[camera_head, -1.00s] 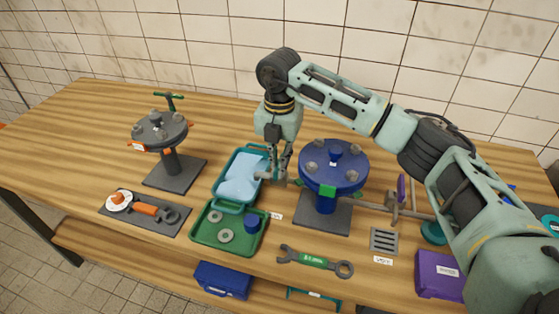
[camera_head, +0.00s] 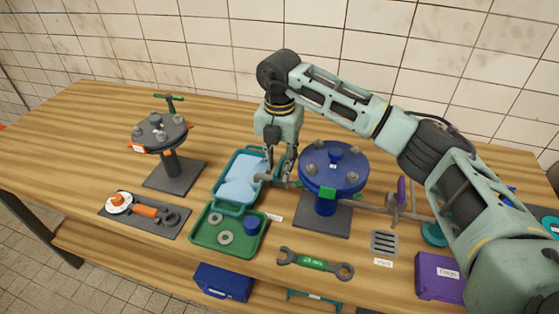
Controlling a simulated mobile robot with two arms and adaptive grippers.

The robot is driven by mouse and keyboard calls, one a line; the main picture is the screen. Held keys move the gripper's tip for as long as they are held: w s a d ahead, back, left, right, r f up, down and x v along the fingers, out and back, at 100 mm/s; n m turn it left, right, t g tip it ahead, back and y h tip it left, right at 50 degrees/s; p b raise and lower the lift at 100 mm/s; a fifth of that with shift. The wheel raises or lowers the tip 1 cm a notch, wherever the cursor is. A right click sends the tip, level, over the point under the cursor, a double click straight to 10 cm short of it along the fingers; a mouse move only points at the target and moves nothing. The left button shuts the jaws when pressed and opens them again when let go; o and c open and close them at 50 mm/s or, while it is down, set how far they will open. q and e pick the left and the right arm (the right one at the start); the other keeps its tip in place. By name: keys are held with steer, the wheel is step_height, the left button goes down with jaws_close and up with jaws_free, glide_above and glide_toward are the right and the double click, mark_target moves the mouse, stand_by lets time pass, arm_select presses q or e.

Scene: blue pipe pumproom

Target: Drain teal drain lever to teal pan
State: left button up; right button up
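The teal pan (camera_head: 221,208) sits on the table left of the blue flanged vessel (camera_head: 333,165), with light blue liquid (camera_head: 240,176) in it. A grey spout (camera_head: 267,178) from the vessel's left side ends over the pan's right edge. My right gripper (camera_head: 281,174) points down at this spout, its fingers around or just behind it. The teal drain lever is not clearly visible; the gripper may hide it. I cannot tell whether the fingers hold anything. My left gripper is not in view.
A green tray (camera_head: 238,247) with washers and a blue cup stands in front of the pan. A green-handled wrench (camera_head: 313,263), a grate (camera_head: 384,242) and a purple box (camera_head: 438,277) lie right. A grey flanged stand (camera_head: 172,165) and tool mat (camera_head: 172,220) are left.

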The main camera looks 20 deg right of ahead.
mark_target(279, 165)
step_height(279, 165, up, 12)
stand_by(0.5)
steer(key=shift+s+f, duration=0.1)
